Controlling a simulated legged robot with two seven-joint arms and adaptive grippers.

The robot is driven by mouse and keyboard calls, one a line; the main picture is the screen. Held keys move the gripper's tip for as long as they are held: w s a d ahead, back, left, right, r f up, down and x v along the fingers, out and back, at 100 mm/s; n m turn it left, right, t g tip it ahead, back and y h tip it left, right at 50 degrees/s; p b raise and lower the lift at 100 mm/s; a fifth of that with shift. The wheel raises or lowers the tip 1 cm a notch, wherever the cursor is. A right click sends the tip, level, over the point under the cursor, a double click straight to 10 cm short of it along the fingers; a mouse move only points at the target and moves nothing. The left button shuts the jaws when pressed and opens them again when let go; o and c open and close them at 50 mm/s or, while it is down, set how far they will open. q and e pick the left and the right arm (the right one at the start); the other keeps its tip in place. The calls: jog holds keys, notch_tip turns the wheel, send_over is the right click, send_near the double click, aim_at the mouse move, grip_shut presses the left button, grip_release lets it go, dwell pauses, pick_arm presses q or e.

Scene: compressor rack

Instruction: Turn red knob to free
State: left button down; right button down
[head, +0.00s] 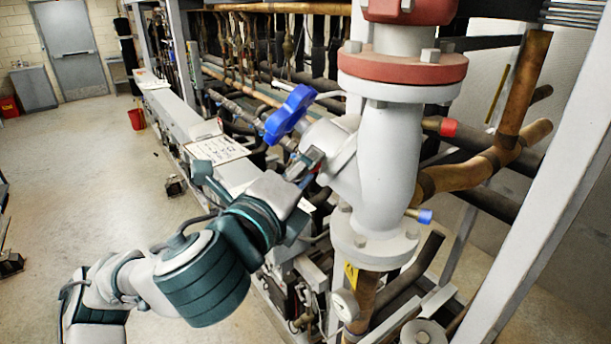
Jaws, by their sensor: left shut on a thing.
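My left gripper (309,162) reaches up from the lower left to the left side of the large grey valve body (388,150). Its fingers are shut, just below the blue handwheel (290,113) and apart from it. A small bit of red shows at the fingers; it looks like the red knob, mostly hidden by the gripper, so its turn position cannot be told. A red cap (449,127) sits on the right of the valve, and a blue-capped stub (424,216) is lower right. My right gripper is not in view.
A red flange (402,68) tops the valve. Copper pipes (522,85) and a slanted grey post (550,180) stand at right. A long grey rack beam (170,115) with a paper sheet (216,149) runs back at left. The floor at left is mostly clear.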

pick_arm(q)
jog(key=shift+a+n+b, duration=0.1)
jog(key=shift+n+b, duration=0.3)
jog(key=shift+n, duration=0.9)
jog(key=c, duration=0.8)
grip_release()
jog(key=shift+w, duration=0.1)
jog(key=shift+o, duration=0.2)
jog(key=shift+w, duration=0.1)
jog(key=v, duration=1.1)
jog(key=shift+s+a+f, duration=0.15)
jog(key=shift+s+a, duration=0.1)
jog(key=shift+s, duration=0.1)
jog(key=shift+w, duration=0.1)
